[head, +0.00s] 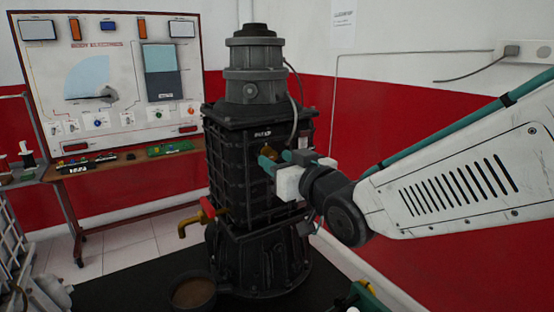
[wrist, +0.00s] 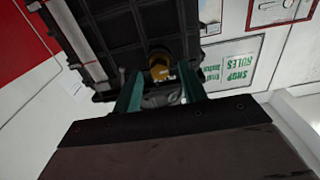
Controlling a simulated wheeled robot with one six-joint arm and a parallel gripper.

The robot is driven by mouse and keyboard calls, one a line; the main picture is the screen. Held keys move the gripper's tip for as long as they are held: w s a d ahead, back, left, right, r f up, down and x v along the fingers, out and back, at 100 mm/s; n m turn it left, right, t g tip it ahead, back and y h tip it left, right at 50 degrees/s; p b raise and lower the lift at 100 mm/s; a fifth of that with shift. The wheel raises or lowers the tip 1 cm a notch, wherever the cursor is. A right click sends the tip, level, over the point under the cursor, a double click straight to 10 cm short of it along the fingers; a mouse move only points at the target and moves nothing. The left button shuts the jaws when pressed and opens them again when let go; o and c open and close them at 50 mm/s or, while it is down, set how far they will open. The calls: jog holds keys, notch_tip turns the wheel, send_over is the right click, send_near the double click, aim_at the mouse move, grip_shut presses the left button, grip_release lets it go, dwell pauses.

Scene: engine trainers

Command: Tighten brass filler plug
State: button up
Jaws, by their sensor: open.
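The brass filler plug (wrist: 160,68) sits on the side of the black ribbed housing (wrist: 110,35). In the head view the plug (head: 267,149) is a small brass spot beside my fingertips, partly hidden by them. My gripper (wrist: 160,88) has two teal fingers, spread apart, with the plug between and just beyond their tips in the wrist view. In the head view my gripper (head: 268,157) reaches the upper right side of the housing (head: 225,165) from the right. I cannot tell whether a finger touches the plug.
A brass tap with a red handle (head: 207,208) juts from the housing's lower left, above a brown bowl (head: 192,292). A grey cable (head: 297,95) hangs near my gripper. A training board (head: 110,80) stands at the left. Open space lies right of the housing, below my arm.

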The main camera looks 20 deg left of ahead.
jog(key=shift+w+a, duration=0.4)
jog(key=shift+a, duration=0.05)
jog(key=shift+c, duration=0.3)
grip_shut()
